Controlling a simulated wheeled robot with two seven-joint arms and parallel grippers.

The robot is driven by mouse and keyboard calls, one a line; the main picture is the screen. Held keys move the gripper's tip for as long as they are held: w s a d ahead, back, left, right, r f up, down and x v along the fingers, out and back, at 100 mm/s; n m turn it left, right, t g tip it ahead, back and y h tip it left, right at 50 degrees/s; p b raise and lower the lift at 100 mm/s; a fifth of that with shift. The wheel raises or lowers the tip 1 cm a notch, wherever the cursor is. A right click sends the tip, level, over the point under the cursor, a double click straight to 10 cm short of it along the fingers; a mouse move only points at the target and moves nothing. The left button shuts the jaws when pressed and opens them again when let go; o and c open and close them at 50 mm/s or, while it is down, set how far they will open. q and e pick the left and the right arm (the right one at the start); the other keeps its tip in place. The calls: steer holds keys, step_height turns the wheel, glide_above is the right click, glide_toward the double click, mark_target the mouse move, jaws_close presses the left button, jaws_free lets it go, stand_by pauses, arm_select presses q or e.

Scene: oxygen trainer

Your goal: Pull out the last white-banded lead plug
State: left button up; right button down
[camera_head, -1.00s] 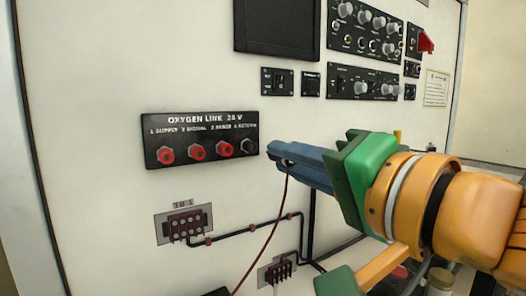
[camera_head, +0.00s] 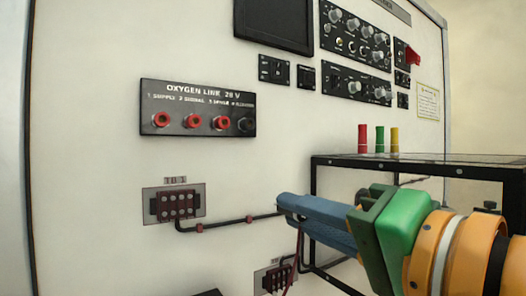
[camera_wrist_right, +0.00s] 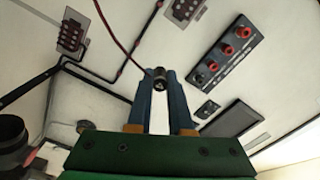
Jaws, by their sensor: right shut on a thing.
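My right gripper (camera_head: 287,206) is in front of the white panel, below and right of the OXYGEN LINK plate (camera_head: 180,100). It is shut on a dark lead plug (camera_wrist_right: 157,76), seen between the fingertips in the right wrist view. A thin dark red lead (camera_wrist_right: 112,35) runs from it, and the lead also hangs below the fingers in the head view (camera_head: 298,248). The plug's band is not clear. The plate carries three red sockets (camera_head: 193,121) and a black socket (camera_head: 246,124); no plug shows in them. My left gripper is not in view.
Terminal block TB 1 (camera_head: 173,204) and a black cable (camera_head: 228,222) lie on the panel left of the gripper. A lower terminal block (camera_head: 273,279) is beneath it. A black-framed stand (camera_head: 420,161) with red, green and yellow posts (camera_head: 379,139) is at the right.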

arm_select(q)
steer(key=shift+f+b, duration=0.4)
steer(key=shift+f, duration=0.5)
arm_select(e)
steer(key=shift+s+d+f, duration=0.15)
steer(key=shift+f, duration=0.7)
steer(key=c, duration=0.7)
jaws_free()
steer(key=shift+c, duration=0.2)
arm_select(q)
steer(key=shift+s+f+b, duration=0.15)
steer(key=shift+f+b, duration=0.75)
arm_select(e)
steer(key=v, duration=0.7)
